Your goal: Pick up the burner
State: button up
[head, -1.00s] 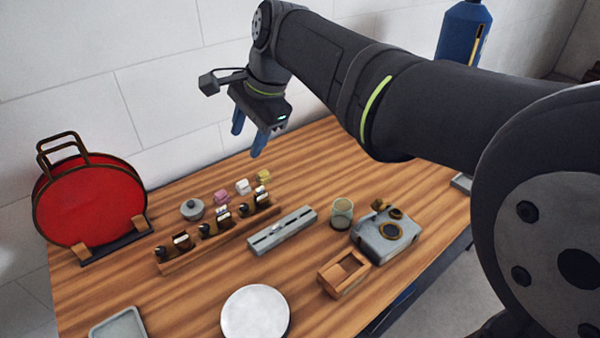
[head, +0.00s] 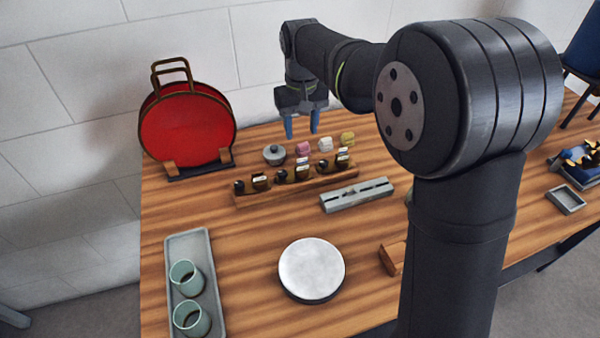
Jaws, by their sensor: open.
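No part is clearly marked as the burner. A long grey metal bar with slots in its top (head: 356,194) lies in the middle of the table; a small grey lidded pot (head: 274,155) stands behind the wooden rack. I cannot tell which of them is the burner. My gripper (head: 301,132) is open and empty, its two blue fingers pointing down. It hangs near the table's back edge, above and behind the small coloured pieces, apart from the grey bar.
A wooden rack (head: 296,186) with several small bottles stands behind the bar. A round pale disc (head: 311,268) lies in front. A red round case (head: 187,130) stands back left. A tray (head: 184,250) with two green cups is front left. My arm hides the table's right part.

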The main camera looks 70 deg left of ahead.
aim_at(302, 169)
notch_tip(302, 169, down, 14)
jog(key=shift+w+a+r, duration=0.1)
jog(key=shift+w, duration=0.05)
jog(key=c, duration=0.8)
jog(key=shift+r, duration=0.1)
